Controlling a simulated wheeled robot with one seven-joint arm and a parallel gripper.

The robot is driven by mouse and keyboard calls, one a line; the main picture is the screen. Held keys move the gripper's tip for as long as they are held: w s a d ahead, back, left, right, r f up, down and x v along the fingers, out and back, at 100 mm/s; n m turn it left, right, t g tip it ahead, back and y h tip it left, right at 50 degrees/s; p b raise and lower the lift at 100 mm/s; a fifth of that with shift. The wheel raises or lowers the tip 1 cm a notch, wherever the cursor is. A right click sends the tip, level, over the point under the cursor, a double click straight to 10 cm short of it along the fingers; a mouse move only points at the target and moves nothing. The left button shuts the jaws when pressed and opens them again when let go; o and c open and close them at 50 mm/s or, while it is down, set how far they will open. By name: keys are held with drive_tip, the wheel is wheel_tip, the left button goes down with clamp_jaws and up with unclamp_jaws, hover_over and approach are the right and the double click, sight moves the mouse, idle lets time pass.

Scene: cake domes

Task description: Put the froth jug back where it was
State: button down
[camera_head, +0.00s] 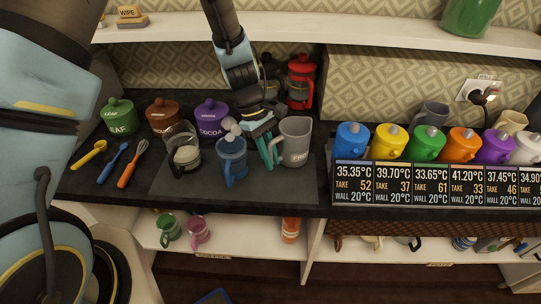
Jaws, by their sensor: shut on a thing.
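The froth jug (295,139) is a pale grey jug with lettering that starts "FRO". It looks upright on or just above the dark mat (185,187) at its right side; I cannot tell whether its base touches. My gripper (271,155) has teal fingers that point down at the jug's left side, where its handle is. The fingers are shut on the jug there, and they partly hide the handle. The jug's inside is not visible.
A blue jug (231,163) stands close left of my gripper, with a glass jug (184,155) beyond it. A red press (300,82) stands behind. Lidded canisters, including the purple cocoa one (211,117), line the back left.

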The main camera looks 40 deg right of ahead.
drive_tip(key=shift+f+b, duration=0.35)
drive_tip(key=shift+f, duration=0.2)
drive_tip(key=c, duration=1.2)
unclamp_jaws()
drive_tip(key=shift+o, duration=0.5)
drive_tip(key=shift+o, duration=0.9)
drive_tip(key=shift+o, duration=0.2)
drive_tip(key=o, duration=0.9)
drive_tip(key=shift+v, duration=3.75)
